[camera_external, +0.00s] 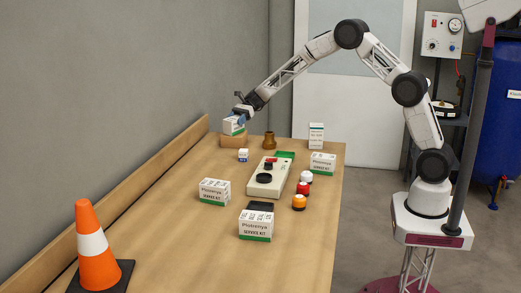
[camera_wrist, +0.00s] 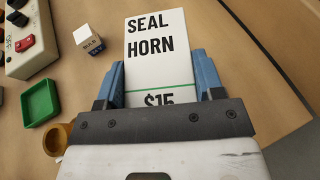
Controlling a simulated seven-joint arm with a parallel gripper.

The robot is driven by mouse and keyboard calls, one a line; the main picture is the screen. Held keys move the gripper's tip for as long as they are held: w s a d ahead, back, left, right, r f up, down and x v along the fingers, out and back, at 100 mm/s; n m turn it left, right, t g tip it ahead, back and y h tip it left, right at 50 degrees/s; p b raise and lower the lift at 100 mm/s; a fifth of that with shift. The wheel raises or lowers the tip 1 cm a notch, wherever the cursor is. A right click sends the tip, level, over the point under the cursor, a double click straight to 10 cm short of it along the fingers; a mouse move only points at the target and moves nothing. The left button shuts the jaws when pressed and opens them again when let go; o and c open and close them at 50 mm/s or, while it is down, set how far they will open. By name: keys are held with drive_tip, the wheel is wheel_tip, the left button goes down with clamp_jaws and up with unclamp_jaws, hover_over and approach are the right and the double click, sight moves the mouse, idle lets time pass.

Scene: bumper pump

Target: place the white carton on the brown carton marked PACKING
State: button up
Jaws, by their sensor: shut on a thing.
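The white carton (camera_wrist: 160,60), lettered SEAL HORN with a green line and a price, sits between the blue fingers of my gripper (camera_wrist: 162,80) in the wrist view. In the external view my gripper (camera_external: 239,116) is shut on this carton (camera_external: 231,126) at the far end of the bench. A brown carton (camera_external: 234,141) is directly below it. The held carton's base is at or just above its top; I cannot tell if they touch. The PACKING marking cannot be read, and the brown carton is not clear in the wrist view.
A brass fitting (camera_external: 269,140) stands just right of the brown carton, with a small white box (camera_external: 243,155) in front. A beige control unit (camera_external: 270,177), a green tray (camera_wrist: 41,103), several service kit boxes (camera_external: 214,191) and an orange cone (camera_external: 93,245) are on the bench. A wooden ledge (camera_external: 150,172) runs along the left.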

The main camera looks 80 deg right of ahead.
drive_tip(key=shift+f, duration=0.1)
drive_tip(key=o, duration=1.2)
drive_tip(key=shift+d, duration=0.1)
drive_tip(key=v, duration=1.2)
drive_tip(key=shift+r, duration=0.2)
